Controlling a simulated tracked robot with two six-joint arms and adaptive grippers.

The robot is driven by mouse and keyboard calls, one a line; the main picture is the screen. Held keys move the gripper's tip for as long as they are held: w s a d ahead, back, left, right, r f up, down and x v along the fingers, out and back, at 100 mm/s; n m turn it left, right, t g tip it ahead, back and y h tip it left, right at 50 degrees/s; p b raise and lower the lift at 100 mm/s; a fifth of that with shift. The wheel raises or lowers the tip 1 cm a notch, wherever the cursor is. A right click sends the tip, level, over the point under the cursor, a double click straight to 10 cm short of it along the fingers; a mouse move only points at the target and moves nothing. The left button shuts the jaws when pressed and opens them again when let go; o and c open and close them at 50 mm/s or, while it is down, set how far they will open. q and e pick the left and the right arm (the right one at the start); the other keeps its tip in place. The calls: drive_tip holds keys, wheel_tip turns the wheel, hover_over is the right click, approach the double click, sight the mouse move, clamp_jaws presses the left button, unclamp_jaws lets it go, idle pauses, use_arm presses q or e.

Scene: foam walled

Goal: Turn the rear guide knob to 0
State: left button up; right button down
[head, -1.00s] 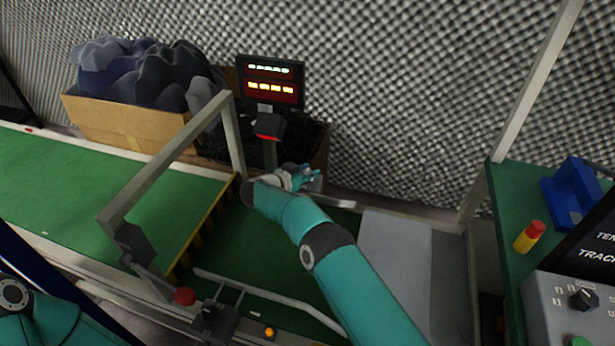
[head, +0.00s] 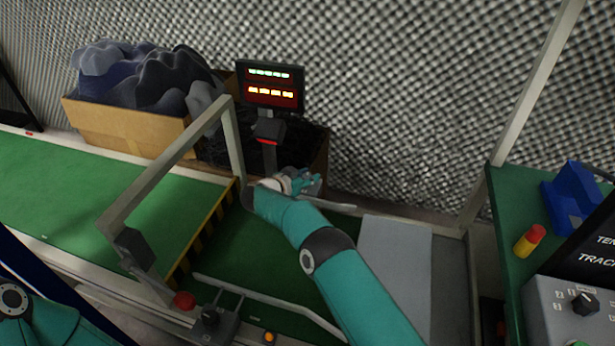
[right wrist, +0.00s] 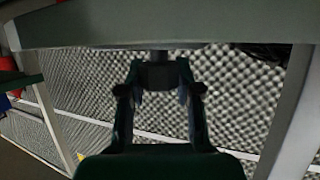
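My right gripper (head: 300,182) reaches over the green belt to the rear guide rail (head: 335,206). It is small and partly hidden by its own wrist in the head view. In the right wrist view, the two fingers of my right gripper (right wrist: 160,78) stand on either side of a dark block, which looks like the rear guide knob (right wrist: 158,76), below a grey beam (right wrist: 110,32). The fingers look very near its sides; I cannot tell whether they press on it. The knob's marks cannot be read. My left gripper is out of view; part of my left arm shows at lower left.
A grey gate frame (head: 165,172) spans the belt (head: 80,185). A lit display (head: 270,84) stands behind my right gripper, beside a cardboard box (head: 125,128) of dark cloth. A red button (head: 184,300) and front guide rail (head: 265,295) lie nearer. A control panel (head: 560,312) stands right.

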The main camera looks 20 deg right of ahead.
drive_tip(key=c, duration=1.1)
unclamp_jaws()
drive_tip(key=shift+w+r, duration=0.25)
drive_tip(key=shift+r, duration=0.15)
drive_tip(key=shift+o, duration=1.7)
drive_tip(key=shift+s+f, duration=0.1)
drive_tip(key=shift+f, duration=0.1)
drive_tip(key=v, duration=1.2)
